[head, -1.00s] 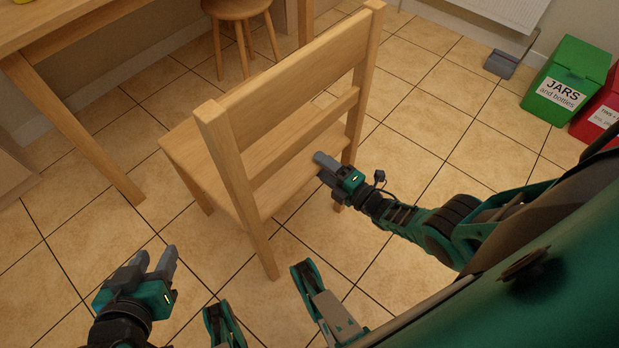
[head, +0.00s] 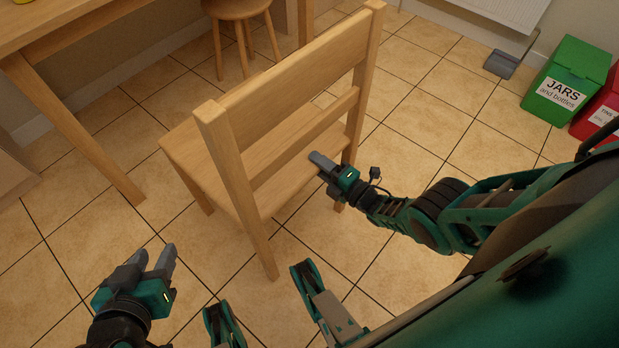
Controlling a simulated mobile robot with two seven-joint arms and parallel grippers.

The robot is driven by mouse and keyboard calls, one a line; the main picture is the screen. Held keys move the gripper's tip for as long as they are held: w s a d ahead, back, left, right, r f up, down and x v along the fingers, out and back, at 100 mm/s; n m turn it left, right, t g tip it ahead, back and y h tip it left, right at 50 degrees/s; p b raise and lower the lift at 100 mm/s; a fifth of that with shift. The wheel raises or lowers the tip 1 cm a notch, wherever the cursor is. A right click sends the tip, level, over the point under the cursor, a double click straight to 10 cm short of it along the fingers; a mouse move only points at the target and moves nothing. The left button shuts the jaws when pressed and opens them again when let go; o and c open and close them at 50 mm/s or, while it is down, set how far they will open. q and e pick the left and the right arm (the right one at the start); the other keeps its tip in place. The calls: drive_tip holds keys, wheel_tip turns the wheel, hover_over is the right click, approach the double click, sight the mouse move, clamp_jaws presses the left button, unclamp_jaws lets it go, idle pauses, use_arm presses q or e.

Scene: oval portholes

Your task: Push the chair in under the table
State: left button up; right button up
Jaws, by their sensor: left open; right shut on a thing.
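The wooden chair (head: 285,75) stands upright in the middle of the head view, its back towards me and its seat on the far side. The wooden table (head: 60,22) is at the top left, apart from the chair, with floor showing between them. My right gripper (head: 316,158) is shut at the chair's back, low by the right post and the seat edge. Its fingertips overlap the chair, and the exact contact is hard to see. My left gripper (head: 153,258) is open and empty over the floor, left of the chair's near leg.
A round wooden stool (head: 236,8) stands beyond the chair by the table. A green jars bin (head: 567,75) and a red bin (head: 602,115) stand at the right, near a grey dustpan (head: 500,65). Tiled floor is clear between the chair and the bins.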

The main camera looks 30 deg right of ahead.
drive_tip(key=shift+r, duration=0.1)
clamp_jaws()
idle(0.8)
